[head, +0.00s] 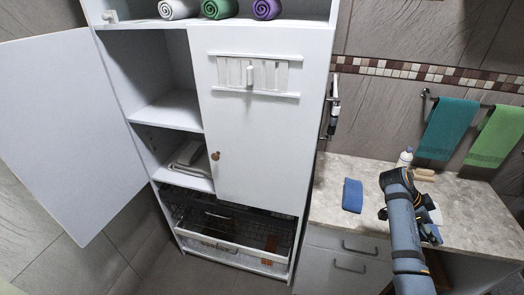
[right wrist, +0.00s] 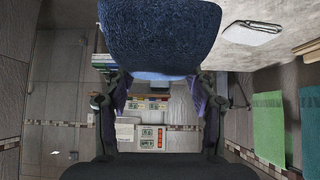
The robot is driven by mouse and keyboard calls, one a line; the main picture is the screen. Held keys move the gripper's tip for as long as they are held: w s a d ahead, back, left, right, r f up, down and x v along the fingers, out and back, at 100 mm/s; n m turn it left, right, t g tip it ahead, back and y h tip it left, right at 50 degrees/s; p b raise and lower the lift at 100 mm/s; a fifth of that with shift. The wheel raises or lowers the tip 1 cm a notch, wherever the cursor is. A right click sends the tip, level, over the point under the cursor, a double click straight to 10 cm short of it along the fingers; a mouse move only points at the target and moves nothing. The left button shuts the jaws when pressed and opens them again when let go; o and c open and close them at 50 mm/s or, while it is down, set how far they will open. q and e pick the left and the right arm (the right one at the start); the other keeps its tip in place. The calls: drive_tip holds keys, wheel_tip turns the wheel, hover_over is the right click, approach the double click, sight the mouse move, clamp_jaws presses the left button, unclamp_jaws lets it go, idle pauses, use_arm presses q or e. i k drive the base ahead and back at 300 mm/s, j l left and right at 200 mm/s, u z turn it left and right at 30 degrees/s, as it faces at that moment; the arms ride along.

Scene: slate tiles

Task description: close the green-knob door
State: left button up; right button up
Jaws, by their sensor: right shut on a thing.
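A tall white cabinet (head: 312,125) fills the middle of the head view. Its left door (head: 65,125) stands wide open, swung out to the left, and shows one plain face with no knob visible. Its right door (head: 245,130) is closed and has a small brown knob (head: 215,155). I see no green knob. My right gripper (head: 428,212) is over the counter, far right of both doors. My left gripper is out of view.
Teal (head: 450,128) and green (head: 497,137) towels hang behind. The open cabinet side has shelves and a wire basket (head: 235,248) below.

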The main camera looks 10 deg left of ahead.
sight(64, 135)
drive_tip(key=k+u, duration=0.15)
drive_tip(key=u, duration=0.3)
drive_tip(key=k+j+u, duration=0.1)
drive_tip(key=u, duration=0.35)
drive_tip(key=i+j+u, duration=0.15)
drive_tip(key=u, duration=0.35)
drive_tip(key=i+j+u, duration=0.2)
drive_tip(key=u, duration=0.3)
